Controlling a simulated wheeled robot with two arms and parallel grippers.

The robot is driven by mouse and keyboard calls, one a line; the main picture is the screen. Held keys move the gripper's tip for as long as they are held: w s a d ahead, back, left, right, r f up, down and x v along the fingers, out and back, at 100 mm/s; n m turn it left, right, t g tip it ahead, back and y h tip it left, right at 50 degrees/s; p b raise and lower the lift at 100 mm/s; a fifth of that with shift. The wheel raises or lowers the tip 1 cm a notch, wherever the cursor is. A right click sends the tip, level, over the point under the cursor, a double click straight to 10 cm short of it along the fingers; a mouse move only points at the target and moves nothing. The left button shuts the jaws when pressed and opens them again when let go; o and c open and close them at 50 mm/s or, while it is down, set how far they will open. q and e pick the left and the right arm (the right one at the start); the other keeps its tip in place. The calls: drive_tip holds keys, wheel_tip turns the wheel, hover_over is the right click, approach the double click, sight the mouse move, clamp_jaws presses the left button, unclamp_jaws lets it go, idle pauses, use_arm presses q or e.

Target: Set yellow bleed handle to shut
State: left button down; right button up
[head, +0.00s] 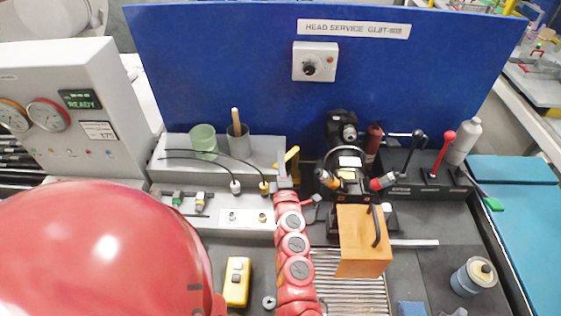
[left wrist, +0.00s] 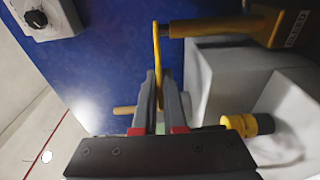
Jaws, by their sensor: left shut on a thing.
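The yellow bleed handle (head: 292,155) stands at the right end of the grey bench unit, in front of the blue panel. In the left wrist view the handle (left wrist: 157,55) is a thin yellow lever running down between my fingers. It joins a brownish cylinder (left wrist: 205,28) at its upper end. My left gripper (head: 285,172) is at the handle, with its fingers closed around the lever in the left wrist view (left wrist: 160,88). The fingers and my arm hide the lower part of the handle. My right gripper is not seen.
A yellow-collared hose fitting (head: 263,188) is just left of my gripper. A green cup (head: 203,140) and a grey cup (head: 238,142) stand behind. Black equipment (head: 345,160) and an orange box (head: 362,245) are close on the right. The blue panel (head: 240,70) rises behind.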

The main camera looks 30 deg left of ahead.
use_arm(q)
drive_tip(key=c, duration=1)
unclamp_jaws()
drive_tip(key=shift+w+a, duration=0.1)
drive_tip(key=shift+s+d, duration=0.3)
drive_tip(key=shift+d, duration=0.1)
drive_tip(key=shift+b+v, duration=0.85)
drive_tip(key=shift+v, duration=7.45)
drive_tip(key=shift+a, duration=0.1)
drive_tip(key=shift+c, duration=0.2)
